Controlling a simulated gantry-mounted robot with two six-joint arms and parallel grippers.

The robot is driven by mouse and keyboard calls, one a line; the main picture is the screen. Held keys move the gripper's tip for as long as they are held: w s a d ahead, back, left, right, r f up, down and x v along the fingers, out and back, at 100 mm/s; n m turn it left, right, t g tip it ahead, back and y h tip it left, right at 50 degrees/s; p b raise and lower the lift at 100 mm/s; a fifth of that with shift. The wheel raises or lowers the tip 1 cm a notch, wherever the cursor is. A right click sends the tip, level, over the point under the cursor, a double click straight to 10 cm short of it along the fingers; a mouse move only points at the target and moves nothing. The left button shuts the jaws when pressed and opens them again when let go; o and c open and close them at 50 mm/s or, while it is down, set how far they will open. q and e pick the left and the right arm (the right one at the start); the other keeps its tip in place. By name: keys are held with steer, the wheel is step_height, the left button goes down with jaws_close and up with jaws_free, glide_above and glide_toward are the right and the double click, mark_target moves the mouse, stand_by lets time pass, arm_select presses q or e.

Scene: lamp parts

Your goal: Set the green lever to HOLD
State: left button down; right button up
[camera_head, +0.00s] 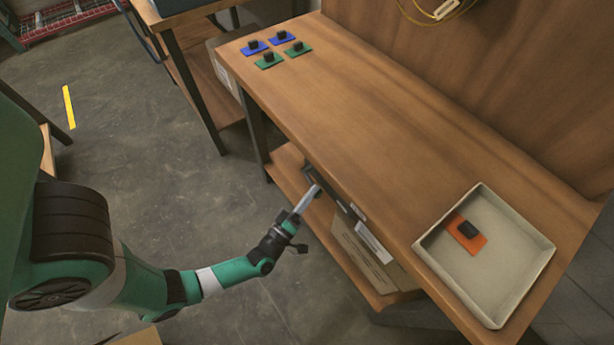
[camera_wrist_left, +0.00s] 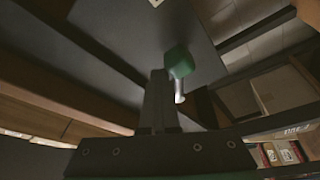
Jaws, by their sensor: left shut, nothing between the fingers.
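In the left wrist view a green lever knob (camera_wrist_left: 180,61) on a short pale shaft (camera_wrist_left: 179,90) stands just right of my left fingertips. My left gripper (camera_wrist_left: 160,78) is shut and empty; its dark fingers look close beside the knob, and I cannot tell whether they touch it. In the head view my left gripper (camera_head: 283,219) is at the front edge of the wooden bench. A pale rod (camera_head: 307,199) runs from there to a dark unit (camera_head: 322,184) under the bench edge. No HOLD marking is readable. My right gripper is not in view.
The bench top (camera_head: 370,130) is mostly clear. Blue and green plates with black knobs (camera_head: 268,60) lie at its far left. A pale tray (camera_head: 510,270) with an orange plate (camera_head: 467,233) is at the right. A carton (camera_head: 372,262) sits on the shelf below.

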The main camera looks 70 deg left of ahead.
arm_select(q)
steer(key=shift+s+f+g, duration=0.15)
steer(key=shift+f+g, duration=0.15)
steer(key=shift+f, duration=0.3)
step_height(320, 180, up, 5)
steer(key=p, duration=0.4)
steer(key=s+d+f, duration=0.2)
steer(key=s+f, duration=0.1)
steer(key=s, duration=0.5)
steer(key=shift+s+d, duration=0.4)
